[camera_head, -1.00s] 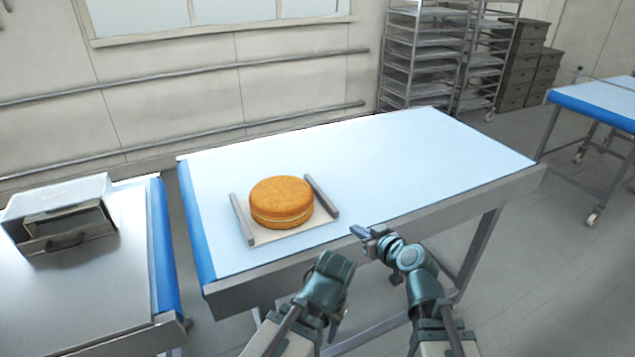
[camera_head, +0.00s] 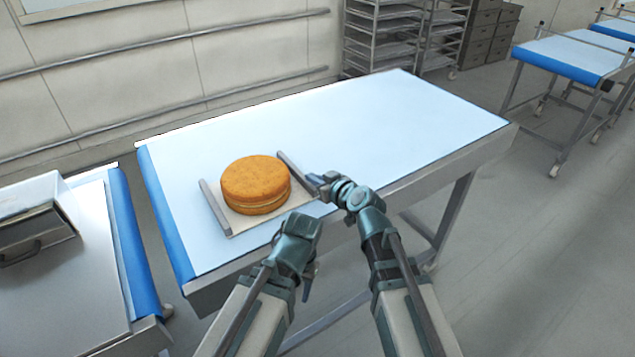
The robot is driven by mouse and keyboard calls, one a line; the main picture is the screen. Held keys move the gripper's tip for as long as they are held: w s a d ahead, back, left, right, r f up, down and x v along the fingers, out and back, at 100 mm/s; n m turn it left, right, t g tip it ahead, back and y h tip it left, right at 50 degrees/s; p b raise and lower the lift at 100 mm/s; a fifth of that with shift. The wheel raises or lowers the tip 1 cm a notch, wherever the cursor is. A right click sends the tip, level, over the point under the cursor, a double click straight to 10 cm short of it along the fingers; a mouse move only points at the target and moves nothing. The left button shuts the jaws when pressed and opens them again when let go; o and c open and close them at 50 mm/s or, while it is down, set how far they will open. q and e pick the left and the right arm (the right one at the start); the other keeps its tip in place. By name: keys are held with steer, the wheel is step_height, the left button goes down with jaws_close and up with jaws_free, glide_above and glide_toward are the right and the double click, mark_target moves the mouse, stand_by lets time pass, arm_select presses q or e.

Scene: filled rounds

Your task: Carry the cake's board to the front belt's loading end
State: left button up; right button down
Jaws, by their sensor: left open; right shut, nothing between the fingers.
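The cake (camera_head: 255,184), round, golden and layered with a pale filling, sits on a thin pale board (camera_head: 240,229). The board has a raised grey bar along its left side (camera_head: 215,207) and another along its right (camera_head: 294,172). It lies on a white-topped belt table (camera_head: 380,125) with a blue left end. My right gripper (camera_head: 312,182) is shut and empty, its tips close to the right bar; I cannot tell whether they touch. My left gripper (camera_head: 298,240) is open, lower down at the table's front edge, apart from the board. Its fingers are mostly hidden.
A steel table with a blue edge (camera_head: 130,245) and a metal box (camera_head: 35,220) stands at left, across a narrow gap. Another blue-ended belt (camera_head: 565,58) stands at far right. Racks (camera_head: 390,35) and grey crates (camera_head: 485,30) are behind. The belt's right half is clear.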

mark_target(300, 172)
steer(key=w+a, duration=0.1)
steer(key=w, duration=0.1)
steer(key=w+a, duration=0.1)
steer(key=w, duration=0.1)
steer(key=w+a, duration=0.2)
steer(key=shift+w+a+f, duration=0.15)
steer(key=shift+f, duration=0.1)
steer(key=shift+f+b, duration=0.5)
steer(key=shift+b, duration=0.25)
steer(key=shift+s, duration=0.2)
steer(key=shift+s, duration=0.1)
steer(key=shift+f, duration=0.1)
